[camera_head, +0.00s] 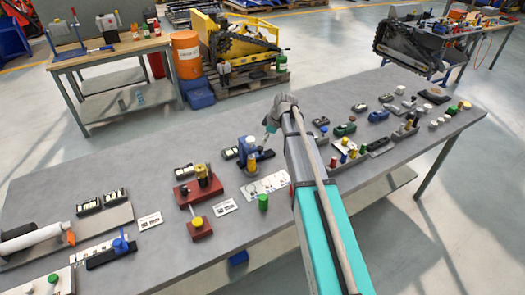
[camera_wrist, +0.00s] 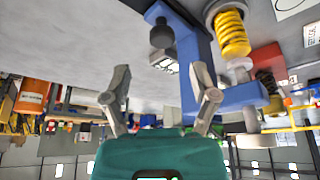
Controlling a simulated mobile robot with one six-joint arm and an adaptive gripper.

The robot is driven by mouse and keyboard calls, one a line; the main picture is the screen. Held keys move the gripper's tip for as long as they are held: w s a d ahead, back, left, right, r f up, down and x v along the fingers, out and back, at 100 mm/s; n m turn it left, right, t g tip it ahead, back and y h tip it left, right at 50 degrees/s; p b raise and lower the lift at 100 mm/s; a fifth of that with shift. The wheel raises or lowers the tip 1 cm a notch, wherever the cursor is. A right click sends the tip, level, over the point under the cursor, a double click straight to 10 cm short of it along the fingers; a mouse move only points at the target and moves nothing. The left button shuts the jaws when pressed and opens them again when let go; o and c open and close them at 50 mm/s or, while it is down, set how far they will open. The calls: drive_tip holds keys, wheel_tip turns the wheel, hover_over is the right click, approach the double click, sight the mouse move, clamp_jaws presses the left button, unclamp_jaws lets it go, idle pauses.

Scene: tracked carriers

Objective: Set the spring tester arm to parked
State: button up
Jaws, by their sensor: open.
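A blue device with a yellow coil spring, which looks like the spring tester (camera_head: 246,148), stands on the grey bench just left of my gripper (camera_head: 268,126). In the wrist view the blue frame (camera_wrist: 196,62), yellow spring (camera_wrist: 232,34) and a dark ball knob (camera_wrist: 161,36) show close up. The knob lies just beyond the gap between my fingertips (camera_wrist: 161,76). My gripper is open, with nothing between the fingers. I cannot tell whether the knob is on the tester's arm, or the arm's setting.
A red fixture with brass parts (camera_head: 200,187) and a green-capped cylinder (camera_head: 263,202) stand near the tester on the bench (camera_head: 160,185). Several small parts and trays lie to the right. An orange barrel (camera_head: 187,54) stands behind. Bare bench lies behind the tester.

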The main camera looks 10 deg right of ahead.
sight(260, 147)
drive_tip(key=shift+b+x, duration=2.25)
drive_tip(key=shift+x, duration=0.5)
drive_tip(key=shift+w, duration=0.1)
clamp_jaws()
